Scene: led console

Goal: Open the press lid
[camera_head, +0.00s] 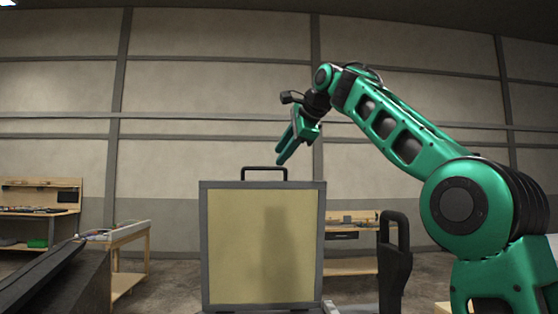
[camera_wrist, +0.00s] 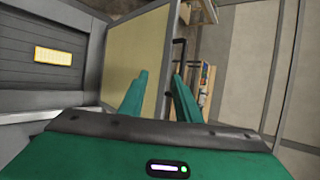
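The press lid (camera_head: 263,245) stands upright in the head view, a pale yellow panel in a dark grey frame. Its black handle (camera_head: 264,169) is on the top edge. My gripper (camera_head: 281,160) is just above the handle's right end in that view, pointing down and left. In the wrist view the lid (camera_wrist: 152,40) runs up between my spread, empty fingers (camera_wrist: 158,82). The handle (camera_wrist: 179,48) shows beyond the right fingertip. I cannot tell whether a finger touches the lid or handle.
A dark grey panelled surface with a yellow label (camera_wrist: 52,56) lies left in the wrist view. A black upright grip-shaped part (camera_head: 394,260) stands right of the lid. Wooden workbenches (camera_head: 128,262) stand behind.

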